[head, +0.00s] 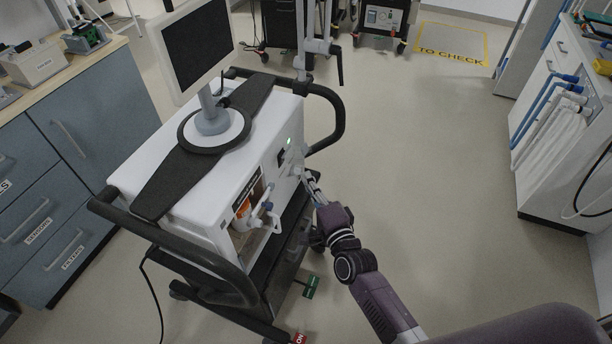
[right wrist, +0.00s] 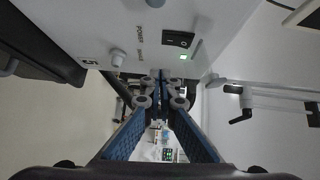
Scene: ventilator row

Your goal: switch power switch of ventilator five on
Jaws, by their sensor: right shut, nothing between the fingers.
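The white ventilator (head: 190,205) stands on a cart with black rails, its screen on top. Its black rocker power switch (right wrist: 178,38) is on the side panel, with a lit green lamp (right wrist: 183,57) beside it. In the head view the switch (head: 281,157) is a small dark patch under the green light. A label that looks like a 5 (right wrist: 90,62) is on the same panel. My right gripper (right wrist: 163,76) is shut and empty, its fingertips close to the panel just below the switch in the wrist view; contact is unclear. It also shows in the head view (head: 309,180). My left gripper is out of view.
Blue-fronted drawers (head: 65,190) stand at the left. A white cabinet with hanging hoses (head: 560,125) stands at the right. Other carts are at the back, near a yellow floor marking (head: 450,50). The floor (head: 440,190) right of the ventilator is clear.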

